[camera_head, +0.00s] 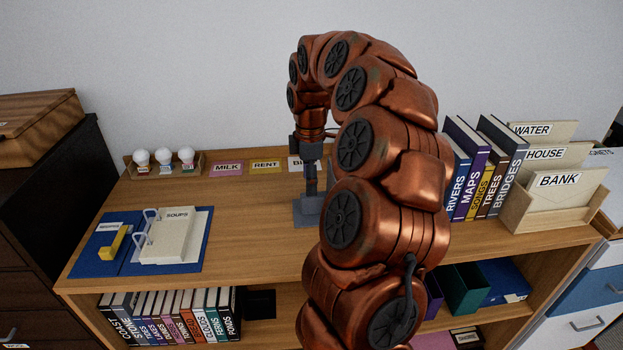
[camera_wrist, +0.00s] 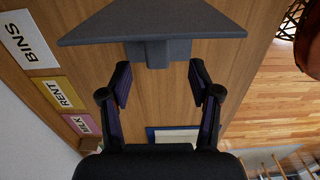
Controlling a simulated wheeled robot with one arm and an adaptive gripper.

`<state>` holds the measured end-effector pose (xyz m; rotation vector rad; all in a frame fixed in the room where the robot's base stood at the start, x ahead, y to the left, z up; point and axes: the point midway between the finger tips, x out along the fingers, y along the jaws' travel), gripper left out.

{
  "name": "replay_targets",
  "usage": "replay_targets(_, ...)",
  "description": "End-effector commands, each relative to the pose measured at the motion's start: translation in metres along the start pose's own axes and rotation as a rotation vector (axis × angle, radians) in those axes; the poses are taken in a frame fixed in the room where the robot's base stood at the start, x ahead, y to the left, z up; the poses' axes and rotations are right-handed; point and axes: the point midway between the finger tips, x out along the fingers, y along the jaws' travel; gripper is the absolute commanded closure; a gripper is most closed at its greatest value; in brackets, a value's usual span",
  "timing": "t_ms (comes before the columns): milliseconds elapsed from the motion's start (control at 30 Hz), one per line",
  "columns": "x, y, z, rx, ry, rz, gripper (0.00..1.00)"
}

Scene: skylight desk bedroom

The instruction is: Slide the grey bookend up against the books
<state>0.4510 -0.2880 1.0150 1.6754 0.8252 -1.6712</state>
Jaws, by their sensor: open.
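The grey bookend (camera_head: 306,212) stands on the desk top near its middle, partly hidden by my arm. In the wrist view the bookend (camera_wrist: 150,24) fills the top, with a short grey block (camera_wrist: 158,54) sticking out toward my gripper. My gripper (camera_wrist: 160,72) is open, its two fingers apart on either side of that block's line, with visible gaps. In the head view my gripper (camera_head: 312,186) points down at the bookend. The books (camera_head: 484,172), labelled Rivers, Maps, Songs, Trees and Bridges, stand at the right, well apart from the bookend; my arm hides part of the gap.
A wooden letter holder (camera_head: 552,205) stands right of the books. Milk (camera_head: 227,169) and Rent (camera_head: 266,167) cards and a bulb tray (camera_head: 164,165) lie along the back. A blue mat (camera_head: 191,266) with a Soups binder (camera_head: 172,238) lies at left. The front middle desk is clear.

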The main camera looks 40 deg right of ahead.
Motion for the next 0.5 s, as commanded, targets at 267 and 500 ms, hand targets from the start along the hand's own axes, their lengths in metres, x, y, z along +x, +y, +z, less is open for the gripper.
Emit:
replay_targets(267, 0.019, 0.004, 0.006, -0.007, -0.004, -0.004, 0.38)
replay_targets(500, 0.053, 0.003, 0.006, -0.007, -0.004, -0.007, 0.38)
